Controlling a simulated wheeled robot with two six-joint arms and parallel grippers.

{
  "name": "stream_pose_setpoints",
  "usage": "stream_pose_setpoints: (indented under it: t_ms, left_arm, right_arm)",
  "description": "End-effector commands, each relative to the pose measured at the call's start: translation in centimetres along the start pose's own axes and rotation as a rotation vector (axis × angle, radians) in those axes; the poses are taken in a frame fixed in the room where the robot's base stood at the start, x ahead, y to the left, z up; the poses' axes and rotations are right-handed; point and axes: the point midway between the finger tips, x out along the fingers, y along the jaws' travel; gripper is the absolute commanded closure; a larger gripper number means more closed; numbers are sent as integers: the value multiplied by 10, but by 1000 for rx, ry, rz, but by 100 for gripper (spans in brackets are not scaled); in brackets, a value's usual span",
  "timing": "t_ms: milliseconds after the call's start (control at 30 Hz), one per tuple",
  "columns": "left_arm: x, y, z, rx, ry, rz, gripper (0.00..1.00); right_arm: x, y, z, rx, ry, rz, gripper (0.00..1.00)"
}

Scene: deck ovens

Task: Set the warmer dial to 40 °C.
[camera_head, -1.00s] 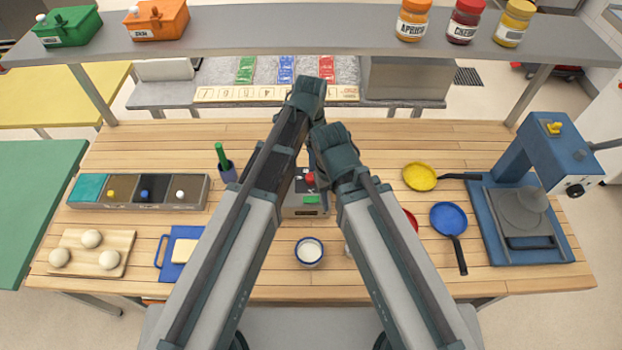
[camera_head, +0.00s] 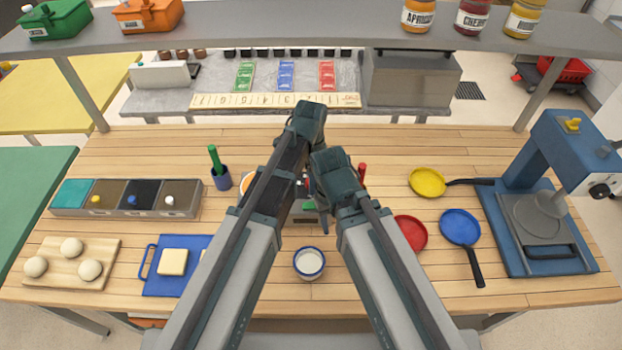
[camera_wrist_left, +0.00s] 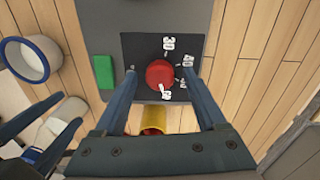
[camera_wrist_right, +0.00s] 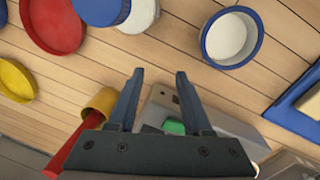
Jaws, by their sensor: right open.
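The warmer is a grey box (camera_wrist_left: 180,14) with a black dial plate (camera_wrist_left: 137,45), a red round dial (camera_wrist_left: 159,73) and a green button (camera_wrist_left: 104,71). White numbers ring the dial; one reads like 30, the others are too small to read surely. I cannot tell the dial's setting. My left gripper (camera_wrist_left: 160,79) is open above the plate, one finger on each side of the dial with gaps showing. My right gripper (camera_wrist_right: 158,74) is open and empty, with the warmer's green button (camera_wrist_right: 174,127) beyond it. In the head view my arms hide most of the warmer.
A blue-rimmed white bowl (camera_head: 309,263) stands in front of the warmer. A yellow cup (camera_wrist_right: 103,100) holding a red-handled tool is close by. Red (camera_head: 411,233), blue (camera_head: 460,227) and yellow (camera_head: 427,182) pans lie right. A green-handled tool stands in a blue cup (camera_head: 221,180) at left.

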Motion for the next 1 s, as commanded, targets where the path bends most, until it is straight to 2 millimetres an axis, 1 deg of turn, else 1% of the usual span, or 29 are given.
stream_pose_setpoints:
  t_ms: [33,167,200,267,300,367,400,600,767,1000]
  left_arm:
    - [0,0,0,0,0,0,37]
    - [0,0,0,0,0,0,60]
    - [0,0,0,0,0,0,67]
    - [0,0,0,0,0,0,78]
    - [0,0,0,0,0,0,85]
    - [0,0,0,0,0,0,96]
    - [0,0,0,0,0,0,100]
    - [0,0,0,-8,0,0,100]
    - [0,0,0,-53,2,0,100]
    - [0,0,0,-220,7,-1,100]
  right_arm:
    - [0,0,0,0,0,0,50]
    - [0,0,0,0,0,0,50]
    - [0,0,0,0,0,0,50]
    - [0,0,0,0,0,0,50]
    - [0,0,0,0,0,0,50]
    - [0,0,0,0,0,0,50]
    - [0,0,0,0,0,0,50]
    - [0,0,0,0,0,0,50]
    - [0,0,0,0,0,0,50]
    - [0,0,0,0,0,0,50]
